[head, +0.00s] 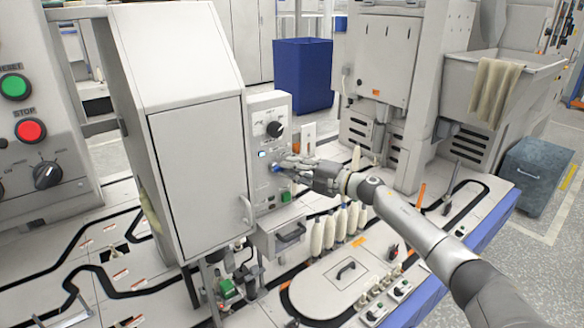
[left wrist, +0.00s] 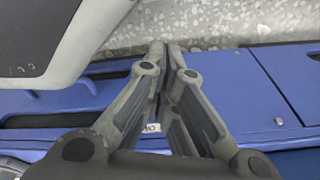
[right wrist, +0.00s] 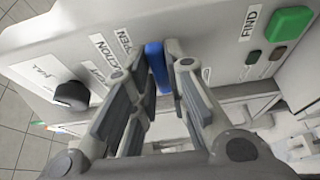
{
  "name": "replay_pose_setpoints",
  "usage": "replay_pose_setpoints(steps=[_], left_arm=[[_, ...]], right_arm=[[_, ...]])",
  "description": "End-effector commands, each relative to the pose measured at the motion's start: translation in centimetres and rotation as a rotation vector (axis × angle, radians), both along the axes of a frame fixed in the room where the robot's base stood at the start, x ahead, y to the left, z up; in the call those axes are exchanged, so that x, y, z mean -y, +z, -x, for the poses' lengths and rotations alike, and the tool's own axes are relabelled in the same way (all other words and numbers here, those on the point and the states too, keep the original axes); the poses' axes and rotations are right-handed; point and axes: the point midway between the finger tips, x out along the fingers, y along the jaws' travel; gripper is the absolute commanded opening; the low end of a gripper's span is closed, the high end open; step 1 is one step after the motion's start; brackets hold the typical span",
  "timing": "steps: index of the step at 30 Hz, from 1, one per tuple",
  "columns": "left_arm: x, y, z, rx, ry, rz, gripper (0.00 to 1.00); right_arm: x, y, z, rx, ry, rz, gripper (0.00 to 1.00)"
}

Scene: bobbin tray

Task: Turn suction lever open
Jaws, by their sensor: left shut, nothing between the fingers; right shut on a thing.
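The suction lever is a blue bar (right wrist: 157,66) on the light grey panel, under printed words that include SUCTION and OPEN in the right wrist view. In the head view the lever (head: 277,168) shows as a small blue bit at the fingertips. My right gripper (right wrist: 160,58) is shut on the lever, with one finger on each side of it. In the head view this gripper (head: 284,163) reaches the panel from the right. My left gripper (left wrist: 166,48) shows only in its wrist view. It is shut and empty above a blue base edge and the floor.
The panel (head: 268,110) also carries a black knob (head: 274,129) above the lever and a green button (right wrist: 288,22) below it. A tall grey cabinet (head: 195,170) stands to the left. Several white bobbins (head: 329,230) stand in a row below my right arm.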

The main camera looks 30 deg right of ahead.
Motion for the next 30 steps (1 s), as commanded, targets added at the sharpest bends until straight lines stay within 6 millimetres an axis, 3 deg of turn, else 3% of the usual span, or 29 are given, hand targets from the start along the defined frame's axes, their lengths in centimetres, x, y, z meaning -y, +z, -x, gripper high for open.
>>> replay_pose_setpoints(steps=[12,13,18,30], left_arm=[[-0.02,-0.16,0.2,-0.002,-0.001,-0.001,0.0],[-0.02,-0.16,0.21,-0.002,-0.001,-0.001,0.0],[-0.02,-0.17,0.23,-0.003,-0.001,-0.001,0.0],[0.0,-0.05,-0.05,0.003,0.001,0.001,0.0]], right_arm=[[-0.07,-0.16,0.03,0.002,0.002,0.015,0.0],[-0.07,-0.16,0.03,0.002,0.002,0.015,0.16],[-0.06,-0.12,0.02,0.002,0.002,0.013,0.36],[0.26,-0.03,0.45,0.002,0.0,0.009,0.36]])
